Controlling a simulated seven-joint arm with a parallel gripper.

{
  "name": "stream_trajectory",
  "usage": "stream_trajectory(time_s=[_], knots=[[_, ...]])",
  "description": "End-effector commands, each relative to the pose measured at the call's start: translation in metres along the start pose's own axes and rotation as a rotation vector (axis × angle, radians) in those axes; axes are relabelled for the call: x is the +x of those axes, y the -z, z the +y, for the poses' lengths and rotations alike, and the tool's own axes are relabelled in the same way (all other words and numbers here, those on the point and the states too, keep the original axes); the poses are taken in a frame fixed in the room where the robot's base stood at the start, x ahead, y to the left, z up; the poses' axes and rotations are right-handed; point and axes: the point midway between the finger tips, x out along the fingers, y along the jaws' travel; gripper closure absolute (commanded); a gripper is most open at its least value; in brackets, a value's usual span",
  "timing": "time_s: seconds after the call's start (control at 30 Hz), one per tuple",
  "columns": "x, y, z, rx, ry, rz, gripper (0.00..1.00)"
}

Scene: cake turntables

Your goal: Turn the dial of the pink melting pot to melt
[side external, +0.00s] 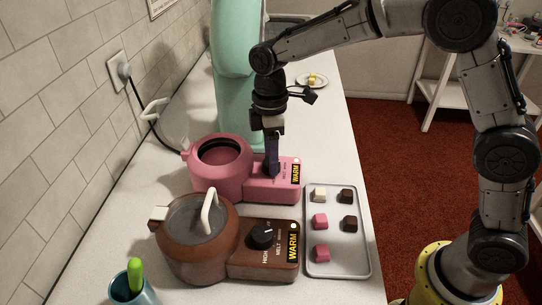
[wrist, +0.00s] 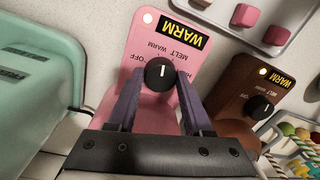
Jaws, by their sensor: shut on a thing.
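The pink melting pot (side external: 206,183) stands on the counter, its round bowl open at the top and its control base at the right. Its base (wrist: 182,30) also shows in the wrist view, with OFF, WARM, MELT and HIGH lettering upside down. My gripper (side external: 272,172) reaches straight down onto this base. In the wrist view its two purple fingers (wrist: 160,88) are shut on the black dial (wrist: 159,75), one on each side. The dial's white mark points up in the picture, roughly toward the small WARM print; its exact setting is hard to tell. In the side view the fingers hide the dial.
A brown melting pot (side external: 185,255) with a lid and its own black dial (side external: 261,236) stands close in front. A grey tray (side external: 338,264) with several pink, dark and white cubes lies to the right. A mint-green appliance (side external: 235,105) stands behind. A teal cup (side external: 135,292) is at the front.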

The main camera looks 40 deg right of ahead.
Motion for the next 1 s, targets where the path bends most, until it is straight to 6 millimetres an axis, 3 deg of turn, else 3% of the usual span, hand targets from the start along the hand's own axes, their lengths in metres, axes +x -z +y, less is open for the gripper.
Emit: stream_trajectory(time_s=[0.5,1.0], knots=[[-0.0013,-0.0007,0.0000,0.442,-0.001,0.030,1.00],[-0.0013,-0.0008,-0.0001,0.645,0.000,0.044,1.00]])
